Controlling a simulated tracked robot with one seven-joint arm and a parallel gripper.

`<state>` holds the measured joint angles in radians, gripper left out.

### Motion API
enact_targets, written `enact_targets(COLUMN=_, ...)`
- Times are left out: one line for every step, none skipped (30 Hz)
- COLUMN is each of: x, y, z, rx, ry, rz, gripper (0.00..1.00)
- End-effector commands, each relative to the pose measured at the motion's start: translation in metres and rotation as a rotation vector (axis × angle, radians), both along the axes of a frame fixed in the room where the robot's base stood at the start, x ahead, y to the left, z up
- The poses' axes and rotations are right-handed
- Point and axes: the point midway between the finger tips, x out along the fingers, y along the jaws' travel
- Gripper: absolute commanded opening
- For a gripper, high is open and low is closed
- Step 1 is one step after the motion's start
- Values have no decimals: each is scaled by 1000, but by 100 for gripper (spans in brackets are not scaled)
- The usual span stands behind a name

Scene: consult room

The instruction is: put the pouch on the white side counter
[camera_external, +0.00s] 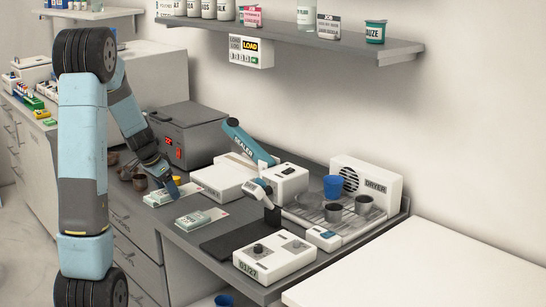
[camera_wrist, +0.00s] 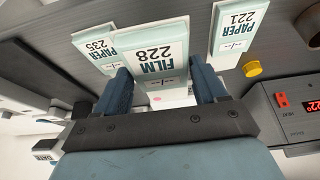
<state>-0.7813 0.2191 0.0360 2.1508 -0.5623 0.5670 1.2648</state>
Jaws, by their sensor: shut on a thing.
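A pale green and white pouch labelled FILM 228 (camera_wrist: 160,50) sits between the two blue fingers of my gripper (camera_wrist: 162,86) in the wrist view. My gripper is shut on it, and it partly covers a pouch labelled PAPER 235 (camera_wrist: 98,46). A pouch labelled PAPER 221 (camera_wrist: 238,28) lies apart to the right. In the external view my gripper (camera_external: 170,186) is low over the grey worktop, close to the pouches; whether the held pouch is clear of the worktop cannot be told. A white counter (camera_external: 430,272) is at the lower right, its visible top bare.
The grey worktop carries a red-display heater box (camera_external: 188,133), a blue-handled sealer (camera_external: 238,138), a white 01/27 device (camera_external: 274,257) and a dark mat (camera_external: 236,240). A dryer (camera_external: 372,182) and a rack with metal cups stand toward the white counter. A shelf (camera_external: 300,38) hangs above.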

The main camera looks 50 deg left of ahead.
Motion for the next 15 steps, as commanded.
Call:
enact_targets(x=-7, y=-5, z=11, rx=3, ry=-2, rz=-1, gripper=37)
enact_targets(x=-10, y=-7, z=16, rx=3, ry=-2, rz=-1, gripper=37)
enact_targets(x=-15, y=-10, z=23, rx=3, ry=-3, rz=0, gripper=37)
enact_targets(x=-19, y=-12, z=28, rx=2, ry=-2, rz=0, gripper=37)
enact_targets(x=-25, y=-16, z=30, rx=2, ry=-2, rz=1, gripper=37)
enact_targets(x=-33, y=-20, z=33, rx=1, ry=-1, rz=0, gripper=37)
enact_targets(x=-37, y=-23, z=36, rx=2, ry=-1, rz=1, gripper=37)
enact_targets(x=-42, y=-27, z=38, rx=1, ry=-1, rz=0, gripper=37)
enact_targets(x=-49, y=-30, z=41, rx=1, ry=-1, rz=-1, gripper=37)
enact_targets(x=-53, y=-33, z=44, rx=0, ry=-1, rz=-1, gripper=37)
enact_targets(x=-57, y=-36, z=46, rx=0, ry=-1, rz=0, gripper=37)
enact_targets(x=-63, y=-39, z=48, rx=1, ry=-1, rz=0, gripper=37)
enact_targets(x=-66, y=-41, z=50, rx=1, ry=-1, rz=0, gripper=37)
enact_targets(x=-70, y=-43, z=52, rx=1, ry=-2, rz=0, gripper=37)
enact_targets(x=-74, y=-46, z=54, rx=0, ry=-1, rz=0, gripper=37)
